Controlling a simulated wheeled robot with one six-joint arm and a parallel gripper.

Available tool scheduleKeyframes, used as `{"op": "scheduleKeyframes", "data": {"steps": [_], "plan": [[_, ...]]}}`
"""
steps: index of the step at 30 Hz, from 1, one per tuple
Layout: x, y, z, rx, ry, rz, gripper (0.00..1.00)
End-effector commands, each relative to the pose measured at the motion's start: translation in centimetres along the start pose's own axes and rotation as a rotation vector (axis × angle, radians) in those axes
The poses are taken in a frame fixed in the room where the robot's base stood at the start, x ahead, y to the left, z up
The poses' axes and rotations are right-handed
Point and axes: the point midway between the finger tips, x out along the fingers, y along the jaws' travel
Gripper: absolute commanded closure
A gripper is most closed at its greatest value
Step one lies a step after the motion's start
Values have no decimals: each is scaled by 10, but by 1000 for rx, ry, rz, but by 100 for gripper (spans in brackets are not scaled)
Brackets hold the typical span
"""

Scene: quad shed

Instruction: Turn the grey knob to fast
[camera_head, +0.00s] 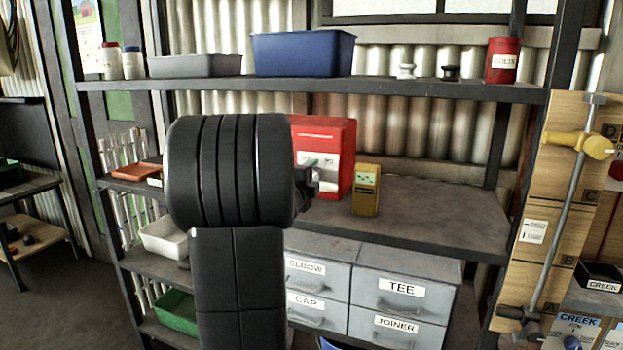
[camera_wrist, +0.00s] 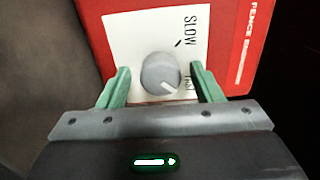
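The grey knob (camera_wrist: 161,72) sits on a white label plate (camera_wrist: 124,40) on the red box (camera_wrist: 232,40) in the wrist view. The label reads SLOW at upper right; a second word at lower right is partly hidden by a finger, with its last letters showing. The knob's white pointer line points to the lower right, toward that second word. My gripper (camera_wrist: 161,84) is open, its green fingers on either side of the knob with gaps. In the head view the red box (camera_head: 340,150) stands on the shelf, its front partly hidden by my arm.
A yellow box (camera_head: 366,190) stands just right of the red box on the grey shelf (camera_head: 450,212). Labelled drawers (camera_head: 402,286) sit below. A blue bin (camera_head: 303,53) is on the upper shelf. The shelf is clear to the right.

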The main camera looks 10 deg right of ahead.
Motion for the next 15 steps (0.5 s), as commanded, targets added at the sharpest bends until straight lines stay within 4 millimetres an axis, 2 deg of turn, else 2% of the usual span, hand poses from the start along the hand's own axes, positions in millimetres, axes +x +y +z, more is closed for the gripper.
{"op": "scheduleKeyframes", "data": {"steps": [5,8,15], "plan": [[-3,0,0,-1,0,0,41],[-13,-1,1,-1,-1,0,41],[-65,-2,1,-1,-4,-1,41]]}}
